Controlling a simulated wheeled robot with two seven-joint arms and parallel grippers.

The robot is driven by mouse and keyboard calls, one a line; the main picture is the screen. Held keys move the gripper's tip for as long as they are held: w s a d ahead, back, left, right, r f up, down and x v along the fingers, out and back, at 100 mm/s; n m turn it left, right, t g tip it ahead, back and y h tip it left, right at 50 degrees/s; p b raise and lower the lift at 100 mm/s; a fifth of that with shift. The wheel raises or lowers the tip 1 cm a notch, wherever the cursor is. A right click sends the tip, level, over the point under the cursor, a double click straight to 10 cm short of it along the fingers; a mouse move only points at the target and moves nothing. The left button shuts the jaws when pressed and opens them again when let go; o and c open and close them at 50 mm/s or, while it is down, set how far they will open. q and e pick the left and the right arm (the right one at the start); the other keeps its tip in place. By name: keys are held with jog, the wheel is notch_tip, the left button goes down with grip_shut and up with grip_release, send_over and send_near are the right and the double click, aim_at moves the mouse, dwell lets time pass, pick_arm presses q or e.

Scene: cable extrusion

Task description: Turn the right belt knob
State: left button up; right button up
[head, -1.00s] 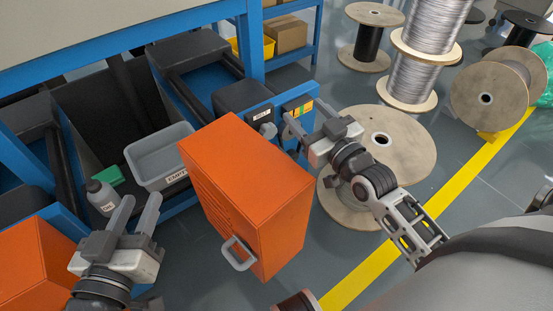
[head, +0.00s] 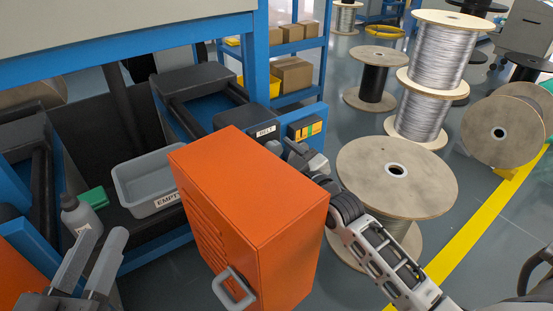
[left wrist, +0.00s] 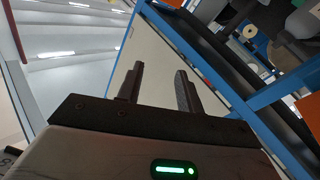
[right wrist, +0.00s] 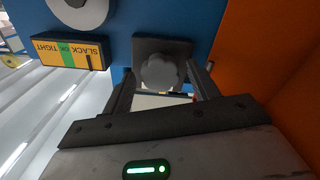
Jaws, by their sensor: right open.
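The belt knob (right wrist: 160,71), grey and lobed, sits on a dark square plate on a blue panel in the right wrist view. My right gripper (right wrist: 160,84) is open, with one finger on each side of the knob and visible gaps between. In the head view my right gripper (head: 301,158) is behind the orange cabinet's far edge, and the knob is mostly hidden there. The gauge marked SLACK, OK, TIGHT (right wrist: 75,48) is beside the knob; it also shows in the head view (head: 305,130). My left gripper (head: 100,245) is open and empty at lower left.
The orange cabinet (head: 255,205) stands close beside my right arm. A grey bin marked EMPTY (head: 152,204) and a grey bottle (head: 77,213) lie left of it. A large wooden spool (head: 397,170) stands right of my right arm.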

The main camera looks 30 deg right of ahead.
pick_arm(q)
jog(key=shift+r, duration=0.35)
pick_arm(e)
jog(key=shift+w+a, duration=0.1)
jog(key=shift+w, duration=0.3)
jog(key=c, duration=1)
pick_arm(q)
jog(key=shift+r+p, duration=0.1)
jog(key=shift+p, duration=0.2)
pick_arm(e)
jog(key=shift+r, duration=0.1)
